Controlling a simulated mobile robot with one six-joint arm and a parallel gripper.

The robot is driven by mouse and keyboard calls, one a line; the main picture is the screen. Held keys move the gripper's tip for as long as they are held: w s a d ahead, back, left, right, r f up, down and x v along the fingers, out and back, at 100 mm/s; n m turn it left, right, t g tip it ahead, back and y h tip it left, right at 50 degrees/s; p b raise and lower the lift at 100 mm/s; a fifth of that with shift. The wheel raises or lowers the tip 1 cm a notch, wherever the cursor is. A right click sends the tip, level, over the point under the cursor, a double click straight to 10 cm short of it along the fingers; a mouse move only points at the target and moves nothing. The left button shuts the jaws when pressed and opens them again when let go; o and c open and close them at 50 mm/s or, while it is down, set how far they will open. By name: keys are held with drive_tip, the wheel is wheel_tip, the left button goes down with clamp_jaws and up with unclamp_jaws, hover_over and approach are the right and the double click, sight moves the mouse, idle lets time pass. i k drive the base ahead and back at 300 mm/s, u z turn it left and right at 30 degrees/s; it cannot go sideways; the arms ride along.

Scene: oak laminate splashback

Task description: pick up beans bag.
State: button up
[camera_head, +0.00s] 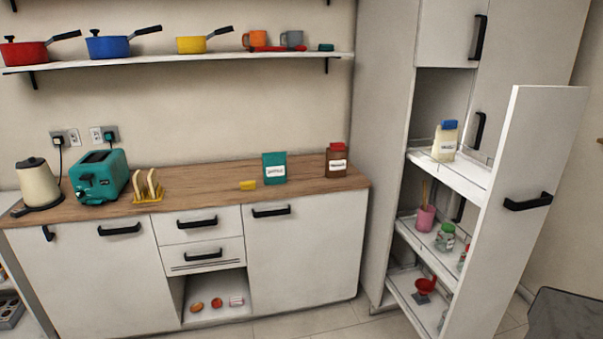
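A teal bag (274,162) with a white label stands upright on the wooden countertop (215,185), towards its right part. It looks like the beans bag, but its label is too small to read. Nothing touches or covers it from this view. My gripper is not in view.
A yellow block (247,185) lies left of the bag; a brown jar with a red lid (336,160) stands to its right. A toast rack (148,187), teal toaster (99,176) and kettle (37,184) are farther left. A pulled-out pantry unit (515,220) juts out at right.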

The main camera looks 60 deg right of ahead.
sight(337, 161)
drive_tip(key=z, duration=0.45)
drive_tip(key=k, duration=0.2)
drive_tip(key=u, duration=2.3)
drive_tip(key=k, duration=1.35)
drive_tip(key=z, duration=0.75)
